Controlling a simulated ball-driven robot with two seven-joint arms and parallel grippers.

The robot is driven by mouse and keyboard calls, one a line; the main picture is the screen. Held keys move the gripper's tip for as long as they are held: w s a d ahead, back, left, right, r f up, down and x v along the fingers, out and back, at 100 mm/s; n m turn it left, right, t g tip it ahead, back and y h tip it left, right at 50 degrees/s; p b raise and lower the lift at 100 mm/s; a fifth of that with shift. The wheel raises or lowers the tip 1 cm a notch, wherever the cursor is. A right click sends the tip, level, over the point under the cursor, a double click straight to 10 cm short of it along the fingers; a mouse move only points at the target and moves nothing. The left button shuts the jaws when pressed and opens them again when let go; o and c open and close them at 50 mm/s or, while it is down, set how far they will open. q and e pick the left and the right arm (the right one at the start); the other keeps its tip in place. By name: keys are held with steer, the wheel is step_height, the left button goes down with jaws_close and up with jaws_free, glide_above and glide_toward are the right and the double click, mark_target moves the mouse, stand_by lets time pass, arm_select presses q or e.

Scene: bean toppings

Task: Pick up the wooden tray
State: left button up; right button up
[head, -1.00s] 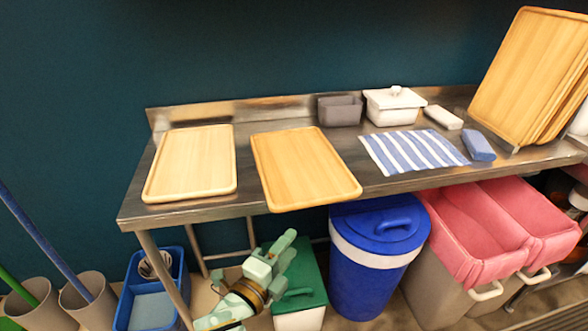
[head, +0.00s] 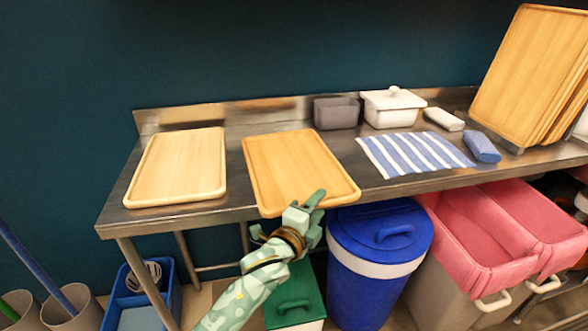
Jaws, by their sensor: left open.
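Two flat wooden trays lie on the metal table: a left wooden tray (head: 178,167) and a middle wooden tray (head: 292,163), whose front edge reaches over the table's front edge. Several more wooden trays (head: 525,72) lean upright at the far right. My left gripper (head: 312,205) is open and empty at the front edge of the middle tray, overlapping its front right part in the picture. I cannot tell whether it touches the tray. My right gripper is out of view.
The metal table (head: 228,203) also holds a grey bin (head: 336,113), a white lidded pot (head: 392,108), a striped cloth (head: 412,153) and a blue cloth roll (head: 482,147). Below stand a blue barrel (head: 372,275), pink-lined bins (head: 478,232) and a green-lidded bin (head: 296,298).

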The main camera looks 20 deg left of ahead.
arm_select(q)
steer(key=shift+s+r, duration=0.1)
jaws_close()
steer(key=shift+r, duration=0.15)
